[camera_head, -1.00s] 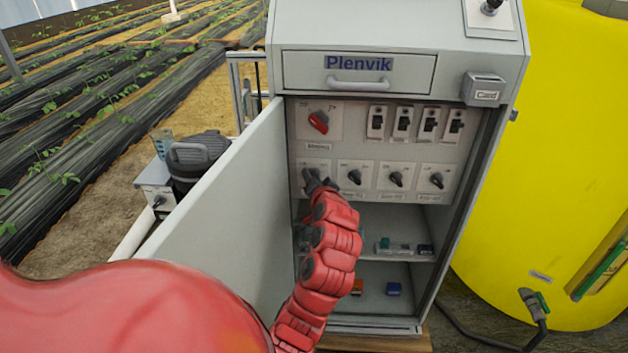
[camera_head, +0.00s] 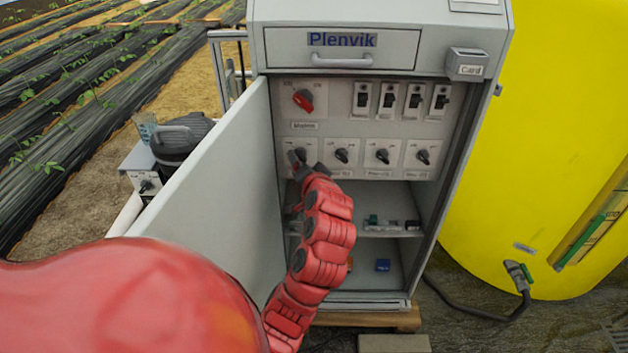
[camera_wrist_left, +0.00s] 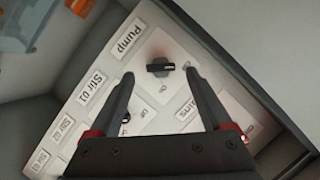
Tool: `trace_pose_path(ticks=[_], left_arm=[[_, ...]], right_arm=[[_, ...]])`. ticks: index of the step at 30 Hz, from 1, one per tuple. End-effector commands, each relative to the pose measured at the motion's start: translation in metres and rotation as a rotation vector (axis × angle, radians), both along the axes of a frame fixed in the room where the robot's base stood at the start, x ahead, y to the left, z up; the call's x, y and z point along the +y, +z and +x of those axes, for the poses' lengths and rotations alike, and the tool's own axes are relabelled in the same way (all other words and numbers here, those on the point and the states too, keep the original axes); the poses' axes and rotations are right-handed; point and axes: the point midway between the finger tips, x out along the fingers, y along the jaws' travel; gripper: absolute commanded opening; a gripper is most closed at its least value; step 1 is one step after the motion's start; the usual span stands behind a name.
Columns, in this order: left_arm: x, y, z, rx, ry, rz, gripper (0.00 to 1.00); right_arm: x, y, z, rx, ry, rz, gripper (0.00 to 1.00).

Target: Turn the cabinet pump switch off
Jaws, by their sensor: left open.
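The open grey cabinet (camera_head: 358,62) holds a panel of switches. The pump switch (camera_head: 299,154) is the leftmost black rotary knob in its lower row, partly covered by my left gripper (camera_head: 302,165) in the head view. In the left wrist view the pump knob (camera_wrist_left: 160,67), beside the "Pump" label (camera_wrist_left: 131,39), lies between and slightly beyond the fingertips of my open left gripper (camera_wrist_left: 159,76). The fingers appear apart from the knob. Its handle lies across the gap; I cannot tell which setting it points to. My right gripper is not in view.
A red mains switch (camera_head: 303,101) sits above the pump switch. Several rocker switches (camera_head: 388,100) and the stirrer knob (camera_head: 341,155) are to the right. The open door (camera_head: 222,190) stands left of my arm. Shelves (camera_head: 375,233) with small items lie below. A yellow tank (camera_head: 545,120) stands right.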

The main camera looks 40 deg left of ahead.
Motion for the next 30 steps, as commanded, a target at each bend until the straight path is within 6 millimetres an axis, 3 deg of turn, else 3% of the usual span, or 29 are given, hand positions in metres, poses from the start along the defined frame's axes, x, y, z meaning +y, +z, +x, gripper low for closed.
trace_pose_path(ticks=[5, 9, 18, 24, 30], left_arm=[[-0.041, 0.016, -0.025, -0.005, -0.007, 0.003, 0.82], [-0.06, 0.029, -0.037, 0.004, -0.007, -0.008, 0.82], [-0.094, 0.039, -0.061, 0.002, -0.004, -0.004, 0.82], [-0.106, 0.038, -0.071, 0.002, 0.0, -0.002, 0.82], [-0.109, 0.037, -0.073, 0.001, 0.0, -0.001, 0.82]], right_arm=[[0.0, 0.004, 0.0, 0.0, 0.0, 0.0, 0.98], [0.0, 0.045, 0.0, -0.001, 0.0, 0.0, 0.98], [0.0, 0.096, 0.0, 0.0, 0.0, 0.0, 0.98], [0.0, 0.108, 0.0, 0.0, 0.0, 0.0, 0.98], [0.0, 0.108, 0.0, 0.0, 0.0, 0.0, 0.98]])
